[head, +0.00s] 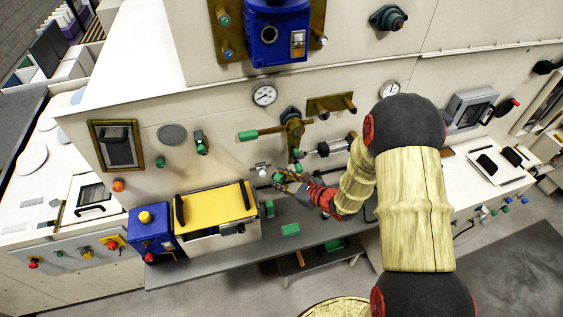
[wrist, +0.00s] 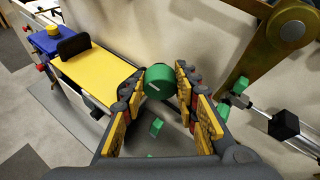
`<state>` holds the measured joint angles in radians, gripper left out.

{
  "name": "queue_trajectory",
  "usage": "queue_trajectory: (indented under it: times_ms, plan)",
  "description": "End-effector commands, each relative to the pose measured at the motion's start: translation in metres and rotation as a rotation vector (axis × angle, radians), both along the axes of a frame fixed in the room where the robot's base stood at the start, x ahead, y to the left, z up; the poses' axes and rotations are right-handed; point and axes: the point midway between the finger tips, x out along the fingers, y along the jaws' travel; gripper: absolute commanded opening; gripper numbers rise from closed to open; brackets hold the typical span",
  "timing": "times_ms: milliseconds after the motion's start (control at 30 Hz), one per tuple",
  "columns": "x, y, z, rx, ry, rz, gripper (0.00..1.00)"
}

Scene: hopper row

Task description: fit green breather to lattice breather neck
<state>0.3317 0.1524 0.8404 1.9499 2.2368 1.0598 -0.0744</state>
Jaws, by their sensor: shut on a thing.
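The green breather (wrist: 160,79) is a short round green piece with a pale mark on its face. My gripper (wrist: 163,85) is shut on it, with one finger on each side. In the head view my gripper (head: 287,181) is close to the wall panel above the grey shelf, and the green breather (head: 278,177) shows small at its tips. A small pale fitting (head: 262,169) is on the panel just left of the fingertips. I cannot tell whether it is the lattice breather neck, and no lattice pattern can be made out.
A yellow-lidded box (head: 215,204) and a blue box (head: 151,236) stand left of my gripper. A brass lever with a green handle (head: 249,135) and a rod (head: 330,147) project from the panel above.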

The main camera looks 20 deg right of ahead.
Motion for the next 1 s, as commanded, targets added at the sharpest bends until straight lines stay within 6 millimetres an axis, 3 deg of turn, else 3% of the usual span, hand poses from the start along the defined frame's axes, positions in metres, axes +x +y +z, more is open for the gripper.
queue_trajectory:
  times_ms: [33, 200, 1000]
  plan:
    - [0.0, 0.0, 0.014, 0.0, 0.0, 0.0, 0.1]
    - [0.0, 0.0, 0.025, 0.0, 0.0, 0.0, 0.1]
    - [0.0, 0.0, 0.025, 0.0, 0.0, 0.0, 0.1]
